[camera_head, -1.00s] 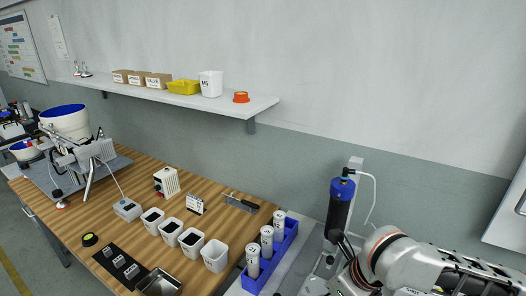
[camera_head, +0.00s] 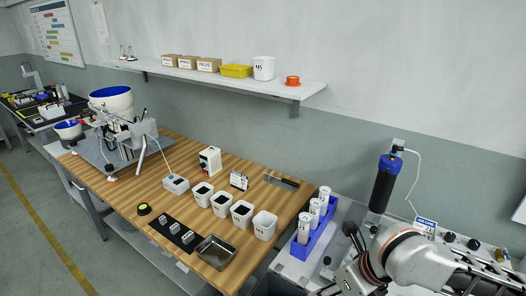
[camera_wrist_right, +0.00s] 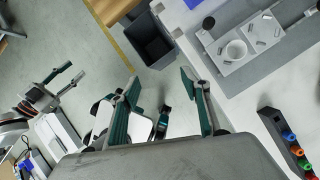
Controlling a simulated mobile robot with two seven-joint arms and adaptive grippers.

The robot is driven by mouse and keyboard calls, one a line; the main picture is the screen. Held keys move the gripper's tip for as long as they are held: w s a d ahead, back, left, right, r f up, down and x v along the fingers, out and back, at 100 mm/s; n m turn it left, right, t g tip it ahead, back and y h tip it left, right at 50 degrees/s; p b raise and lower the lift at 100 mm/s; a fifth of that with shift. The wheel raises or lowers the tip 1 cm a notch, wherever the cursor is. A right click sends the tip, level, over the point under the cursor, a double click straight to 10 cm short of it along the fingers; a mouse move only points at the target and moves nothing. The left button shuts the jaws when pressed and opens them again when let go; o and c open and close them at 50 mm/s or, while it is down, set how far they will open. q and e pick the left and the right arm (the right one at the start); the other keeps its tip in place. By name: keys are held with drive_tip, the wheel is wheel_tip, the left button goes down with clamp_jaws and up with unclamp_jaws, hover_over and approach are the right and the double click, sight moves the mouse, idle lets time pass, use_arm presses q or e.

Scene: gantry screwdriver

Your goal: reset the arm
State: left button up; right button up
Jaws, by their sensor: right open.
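My right arm (camera_head: 405,262) comes in from the right in the head view, with its wrist low over the bench at the right. My right gripper (camera_wrist_right: 160,76) is open and empty in the right wrist view, its two teal-padded fingers wide apart above the floor. A second gripper, my left one (camera_wrist_right: 75,70), shows at the left of the right wrist view. Its fingers are apart, with nothing seen between them. The left arm does not show in the head view.
A black cylinder with a blue cap (camera_head: 384,182) stands behind my right arm. A blue rack (camera_head: 316,236) with white tubes is left of it. A wooden table (camera_head: 175,200) holds white cups. A dark bin (camera_wrist_right: 150,42) stands on the floor.

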drive_tip(key=w+a+f+m+t+y, duration=0.15)
drive_tip(key=a+f+m, duration=0.25)
drive_tip(key=m, duration=0.6)
drive_tip(key=w+a+f+m+t+y, duration=0.1)
drive_tip(key=a+f+m+t+y, duration=0.25)
drive_tip(key=m, duration=0.65)
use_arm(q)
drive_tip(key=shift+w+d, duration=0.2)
use_arm(e)
drive_tip(key=s+d+f+m+t+h, duration=0.1)
drive_tip(key=s+d+f+m+h, duration=0.5)
drive_tip(key=s+d+f+m, duration=0.7)
wheel_tip(320, 180, down, 2)
drive_tip(key=d+m, duration=0.1)
drive_tip(key=m, duration=0.4)
drive_tip(key=shift+f+t, duration=0.25)
drive_tip(key=shift+t, duration=0.15)
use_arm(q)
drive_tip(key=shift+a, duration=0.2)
